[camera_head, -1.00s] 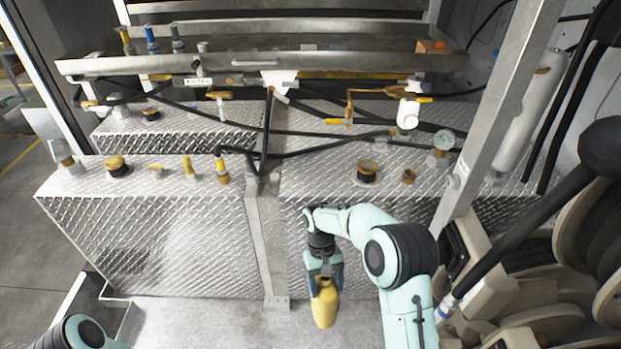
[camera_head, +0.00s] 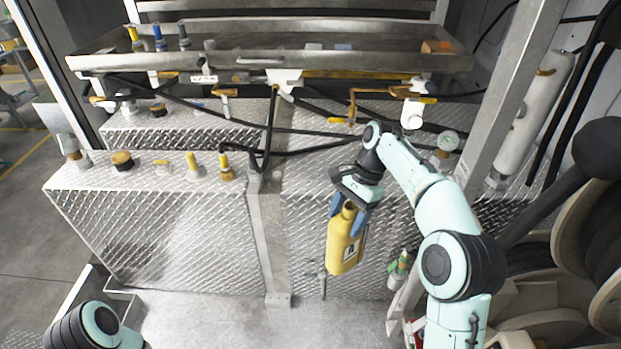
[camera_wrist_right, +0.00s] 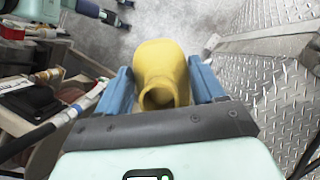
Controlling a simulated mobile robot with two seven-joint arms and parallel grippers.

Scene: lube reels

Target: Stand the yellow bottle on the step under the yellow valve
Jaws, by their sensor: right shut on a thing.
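The yellow bottle (camera_head: 344,244) has a dark-and-white label and hangs upright or slightly tilted in the head view, in front of the right diamond-plate tank. My right gripper (camera_head: 349,212) is shut on its upper part, with blue fingers on both sides. In the right wrist view the bottle (camera_wrist_right: 162,72) sits between the blue fingers, its open neck toward the camera. Valves with yellow handles show under the long tray, including one at right (camera_head: 352,108) and one at left (camera_head: 224,95). Which one the task means, and its step, I cannot tell.
Two diamond-plate tanks, left (camera_head: 160,240) and right (camera_head: 310,215), stand either side of a metal post (camera_head: 262,240). Caps and fittings line the left tank's top. Hoses cross below the tray (camera_head: 270,62).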

